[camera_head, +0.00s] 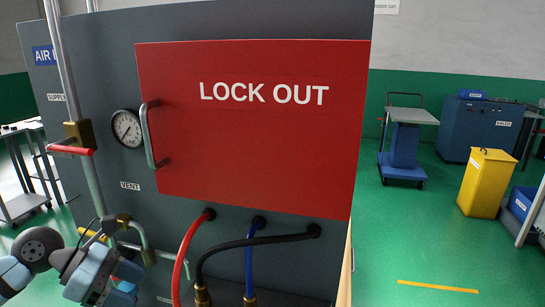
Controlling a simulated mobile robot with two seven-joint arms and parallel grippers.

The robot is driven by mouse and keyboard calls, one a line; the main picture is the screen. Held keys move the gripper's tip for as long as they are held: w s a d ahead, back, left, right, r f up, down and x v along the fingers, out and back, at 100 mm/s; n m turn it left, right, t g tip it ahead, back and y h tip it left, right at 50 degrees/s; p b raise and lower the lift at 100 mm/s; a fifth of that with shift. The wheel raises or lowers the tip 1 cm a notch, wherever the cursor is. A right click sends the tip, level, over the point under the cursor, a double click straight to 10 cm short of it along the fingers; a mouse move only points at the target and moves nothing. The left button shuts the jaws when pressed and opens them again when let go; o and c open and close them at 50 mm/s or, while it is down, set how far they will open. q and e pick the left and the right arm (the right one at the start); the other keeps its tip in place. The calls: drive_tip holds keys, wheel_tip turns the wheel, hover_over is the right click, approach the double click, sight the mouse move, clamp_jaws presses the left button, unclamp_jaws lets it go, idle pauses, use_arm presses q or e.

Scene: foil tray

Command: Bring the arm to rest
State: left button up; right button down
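My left arm comes in at the lower left corner, and its gripper (108,262) is beside the vent pipe low on the grey panel. The fingers are small and partly hidden among the pipe fittings, so I cannot tell whether they are open, shut or touching anything. My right gripper is not in view. A red door (252,130) marked LOCK OUT lies flat against the panel, with a metal handle (151,135) on its left side. A red-handled lever (70,150) stands out sideways from the supply pipe.
A gauge (127,128) sits left of the door. Red (184,258), black (240,243) and blue (249,262) hoses hang below it. At right stand a cart (404,150), a blue cabinet (481,130) and a yellow bin (484,184). Green floor between is clear.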

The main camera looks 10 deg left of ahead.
use_arm(q)
drive_tip(key=d+r+n+t+h, duration=0.5)
drive_tip(key=d+n+t+h, duration=0.25)
drive_tip(key=n, duration=0.25)
drive_tip(key=s+a+f+n+t+y, duration=0.1)
drive_tip(key=a+f+n+t+y, duration=0.4)
drive_tip(key=n+y, duration=0.75)
drive_tip(key=s+a+f+n+t+y, duration=0.1)
drive_tip(key=a+f+n+y, duration=0.45)
drive_tip(key=n, duration=1.25)
drive_tip(key=s+d+f+n+g, duration=0.4)
drive_tip(key=s+f+g, duration=0.2)
drive_tip(key=s+f, duration=0.15)
drive_tip(key=s+d+f+n+g, duration=0.3)
drive_tip(key=s+f+n+g, duration=0.1)
drive_tip(key=s+f+g, duration=0.4)
drive_tip(key=w+d+f+m+t+h+p, duration=0.1)
drive_tip(key=w+d+f+t+h+p, duration=0.2)
drive_tip(key=d+t+p, duration=0.4)
drive_tip(key=w+t+p, duration=0.1)
drive_tip(key=p, duration=0.1)
drive_tip(key=shift+t+p, duration=0.35)
